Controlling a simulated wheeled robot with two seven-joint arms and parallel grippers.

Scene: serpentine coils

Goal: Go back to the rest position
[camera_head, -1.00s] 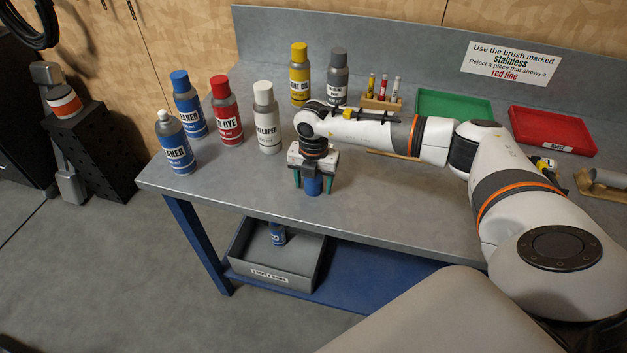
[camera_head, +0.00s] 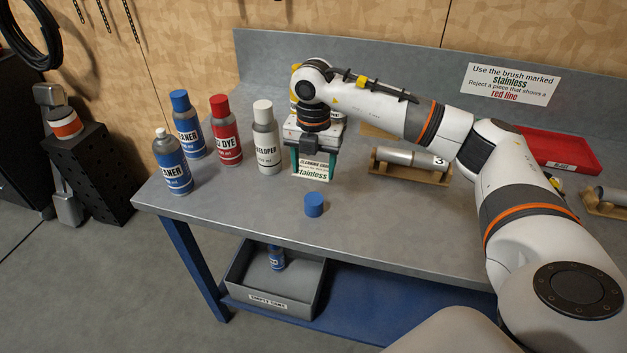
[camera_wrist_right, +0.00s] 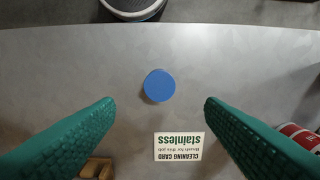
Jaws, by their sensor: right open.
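My right gripper (camera_head: 312,165) hangs fingers-down above the workbench (camera_head: 235,225), its teal fingers apart with nothing between them. A small blue cap (camera_head: 314,205) stands on the bench in front of the gripper and apart from it. The cap also shows in the right wrist view (camera_wrist_right: 159,85), beyond the open fingers. A white cleaning card marked "stainless" (camera_head: 313,172) shows behind the fingers; in the wrist view the card (camera_wrist_right: 179,146) lies flat on the bench. My left gripper is not in view.
Left of the gripper stand a developer can (camera_head: 266,140), a red dye can (camera_head: 227,130) and two blue cleaner cans, the front one (camera_head: 173,165) uncapped. A silver cylinder (camera_head: 410,157) rests on a wooden cradle right of the gripper. A red tray (camera_head: 560,152) is farther right.

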